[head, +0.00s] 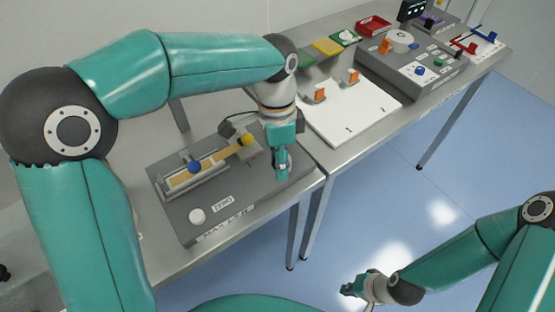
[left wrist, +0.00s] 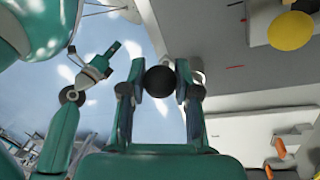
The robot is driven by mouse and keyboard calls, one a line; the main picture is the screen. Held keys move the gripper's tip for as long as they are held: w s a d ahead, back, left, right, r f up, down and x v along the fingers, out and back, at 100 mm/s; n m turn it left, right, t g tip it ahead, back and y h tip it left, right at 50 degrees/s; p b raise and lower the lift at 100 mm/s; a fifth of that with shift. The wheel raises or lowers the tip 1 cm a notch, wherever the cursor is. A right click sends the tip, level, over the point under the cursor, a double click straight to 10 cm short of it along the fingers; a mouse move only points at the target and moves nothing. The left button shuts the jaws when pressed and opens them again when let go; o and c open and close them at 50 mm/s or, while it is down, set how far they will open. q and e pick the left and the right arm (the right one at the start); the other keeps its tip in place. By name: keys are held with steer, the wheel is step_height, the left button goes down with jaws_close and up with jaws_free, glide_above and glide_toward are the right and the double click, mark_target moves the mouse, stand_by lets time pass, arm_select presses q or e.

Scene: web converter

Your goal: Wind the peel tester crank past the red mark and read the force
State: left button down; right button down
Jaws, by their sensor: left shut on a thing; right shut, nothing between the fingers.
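The peel tester (head: 240,219) is a grey box on the near bench, with a tan strip (head: 225,154), a blue knob (head: 194,167), a yellow knob (head: 247,140) and a white button by a ZERO label. My left gripper (head: 282,172) is over its right end. In the left wrist view its fingers are shut on a black ball, the crank knob (left wrist: 160,80). The crank arm is mostly hidden. A small red mark (left wrist: 236,67) shows on the grey surface there. My right gripper (head: 362,289) is shut and empty, low over the floor. I see no force reading on the tester.
A white board (head: 350,112) with orange clips stands right of the tester. Beyond it are coloured trays (head: 328,46), a grey control box (head: 408,66) and a small dark display (head: 411,10). The blue floor (head: 420,170) in front of the benches is clear.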

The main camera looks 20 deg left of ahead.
arm_select(q)
steer(key=d+n, duration=0.1)
steer(key=n, duration=0.2)
steer(key=w+d+n+t, duration=0.1)
steer(key=n, duration=0.2)
steer(key=d+n+h, duration=0.1)
steer(key=n, duration=0.3)
steer(key=shift+w+d+t+b, duration=0.15)
steer(key=shift+w+t+b, duration=0.05)
steer(key=shift+t+b, duration=0.15)
steer(key=shift+n, duration=0.3)
steer(key=c, duration=0.8)
jaws_free()
steer(key=r, duration=0.4)
steer(key=a+r, duration=0.1)
steer(key=r, duration=0.2)
steer(key=a+r, duration=0.1)
steer(key=r, duration=0.3)
steer(key=shift+w+a+r, duration=0.1)
steer(key=shift+w+r, duration=0.1)
steer(key=shift+r, duration=0.15)
